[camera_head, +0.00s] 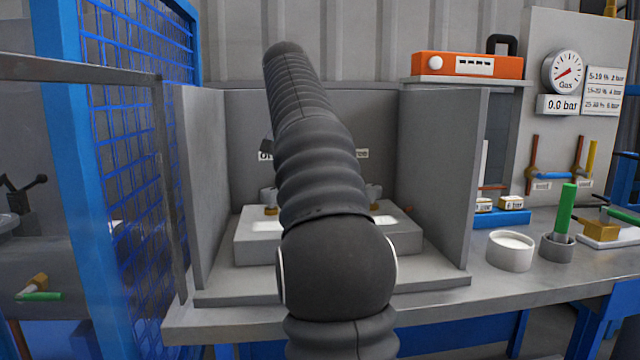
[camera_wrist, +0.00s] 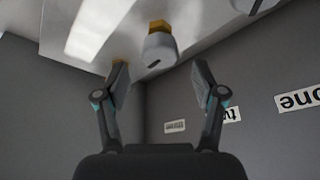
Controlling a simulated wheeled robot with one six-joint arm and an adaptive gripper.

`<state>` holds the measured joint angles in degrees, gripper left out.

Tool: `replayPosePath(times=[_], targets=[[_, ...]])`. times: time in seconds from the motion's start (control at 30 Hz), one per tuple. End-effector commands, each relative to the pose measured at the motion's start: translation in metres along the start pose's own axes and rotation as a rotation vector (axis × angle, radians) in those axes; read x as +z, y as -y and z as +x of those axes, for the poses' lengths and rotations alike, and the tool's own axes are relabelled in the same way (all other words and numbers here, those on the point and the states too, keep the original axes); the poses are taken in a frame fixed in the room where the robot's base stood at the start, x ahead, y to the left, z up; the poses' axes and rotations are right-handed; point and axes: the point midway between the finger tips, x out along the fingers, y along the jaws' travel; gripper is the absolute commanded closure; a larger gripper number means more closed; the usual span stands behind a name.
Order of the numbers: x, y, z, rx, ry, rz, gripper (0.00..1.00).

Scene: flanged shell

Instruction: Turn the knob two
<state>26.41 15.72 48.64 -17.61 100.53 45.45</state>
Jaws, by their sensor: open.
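Grey knobs on brass stems stand on a grey block (camera_head: 258,250). In the head view the left knob (camera_head: 268,196) and right knob (camera_head: 374,192) show; my arm hides the middle of the row. In the wrist view, the picture is upside down. The middle knob (camera_wrist: 160,49), in line with the partly covered "two" label (camera_wrist: 232,115), lies beyond and between the fingertips of my open gripper (camera_wrist: 160,78). The fingers appear apart from it.
Grey side walls (camera_head: 207,180) and (camera_head: 440,180) enclose the block left and right. A "one" label (camera_wrist: 299,98) is on the back wall. An orange box (camera_head: 467,65), a gas gauge (camera_head: 562,71) and a white cup (camera_head: 511,254) stand to the right.

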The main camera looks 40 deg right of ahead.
Motion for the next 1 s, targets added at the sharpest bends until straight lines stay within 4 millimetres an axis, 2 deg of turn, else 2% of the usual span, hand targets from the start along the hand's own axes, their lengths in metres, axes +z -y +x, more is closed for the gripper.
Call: replayPosePath(times=[0.1, 0.4, 1.0], targets=[[0.0, 0.001, -0.016, -0.001, 0.0, 0.0, 0.31], [0.0, 0.0, -0.036, 0.0, 0.001, -0.001, 0.31], [0.0, 0.0, -0.039, 0.001, 0.002, -0.001, 0.31]])
